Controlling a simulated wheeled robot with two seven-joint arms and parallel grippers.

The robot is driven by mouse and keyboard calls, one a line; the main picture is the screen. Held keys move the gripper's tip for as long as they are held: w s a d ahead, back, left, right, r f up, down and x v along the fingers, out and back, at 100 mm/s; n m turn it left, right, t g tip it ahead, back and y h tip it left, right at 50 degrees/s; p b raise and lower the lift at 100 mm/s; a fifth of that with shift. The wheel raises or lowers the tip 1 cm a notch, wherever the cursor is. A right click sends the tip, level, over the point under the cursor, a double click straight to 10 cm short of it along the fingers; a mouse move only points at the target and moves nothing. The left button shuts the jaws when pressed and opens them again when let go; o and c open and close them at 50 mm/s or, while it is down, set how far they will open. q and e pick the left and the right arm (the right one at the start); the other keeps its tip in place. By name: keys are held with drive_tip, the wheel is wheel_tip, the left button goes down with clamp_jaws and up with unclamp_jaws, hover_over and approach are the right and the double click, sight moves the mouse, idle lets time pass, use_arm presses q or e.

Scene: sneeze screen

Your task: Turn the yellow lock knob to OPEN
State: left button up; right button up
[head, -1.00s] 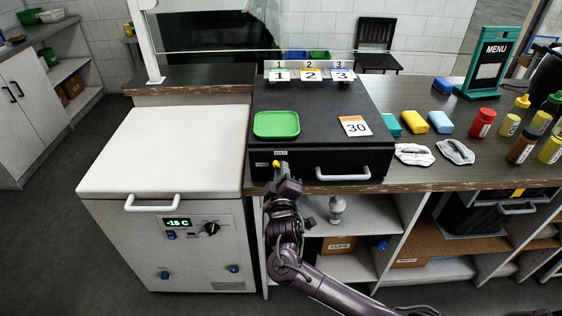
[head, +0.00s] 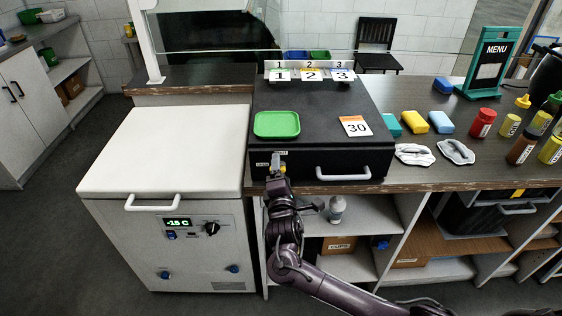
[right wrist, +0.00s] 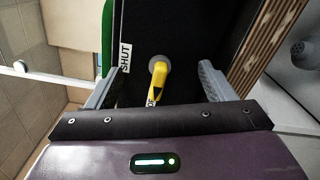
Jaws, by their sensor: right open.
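The yellow lock knob (right wrist: 158,82) sits on the dark front panel of the black case. A "SHUT" label (right wrist: 125,56) is beside its round base in the right wrist view. The lever part points down in that view and partly covers a second small label. My right gripper (right wrist: 157,88) is open, with one grey finger on each side of the knob and visible gaps to both. In the head view my right gripper (head: 277,163) is at the left end of the case front and largely hides the knob. My left gripper is not in view.
A white chest freezer (head: 165,150) stands close on the left. Sponges, cloths and bottles occupy the counter at right.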

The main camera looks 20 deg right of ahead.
drive_tip(key=p+v, duration=0.5)
drive_tip(key=v, duration=0.1)
idle(0.7)
idle(0.3)
